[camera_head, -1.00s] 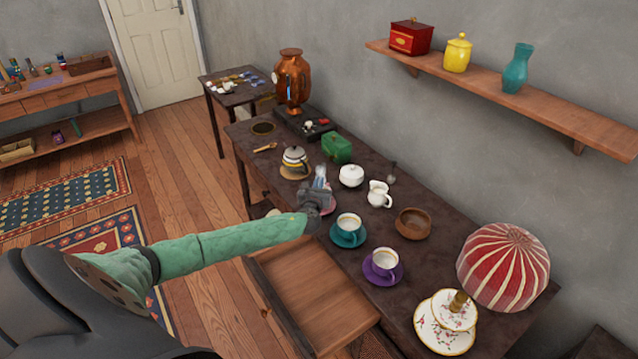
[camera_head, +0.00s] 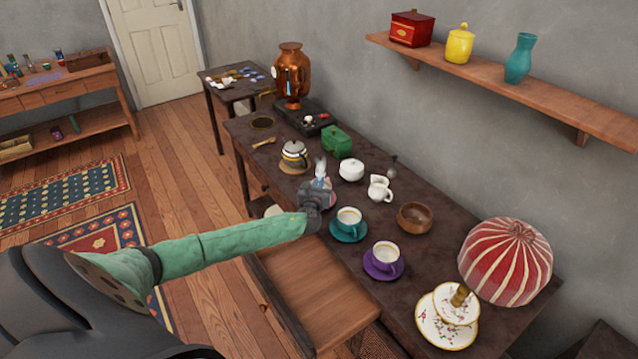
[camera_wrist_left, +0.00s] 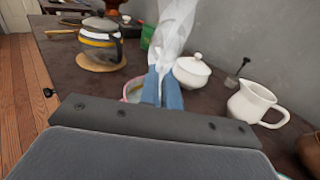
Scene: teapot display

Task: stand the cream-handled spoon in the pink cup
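My left gripper (camera_head: 320,182) is above the table, over the pink cup's place. In the left wrist view its two blue fingers (camera_wrist_left: 163,88) are close together with a narrow gap. Whether anything is between them I cannot tell. The pink cup (camera_wrist_left: 134,90) is mostly hidden behind the fingers; a piece of its pink rim shows. A bit of pink (camera_head: 333,199) also shows beside the gripper in the head view. A pale, whitish shape (camera_wrist_left: 176,30) rises beyond the fingertips; I cannot tell what it is. I cannot make out the cream-handled spoon. My right gripper is not in view.
A striped teapot (camera_head: 294,157), white sugar bowl (camera_head: 351,170), and white jug (camera_head: 380,188) stand around the gripper. A teal cup (camera_head: 348,219), purple cup (camera_head: 385,255) and wooden bowl (camera_head: 414,217) are nearer. An open drawer (camera_head: 320,300) juts from the table front.

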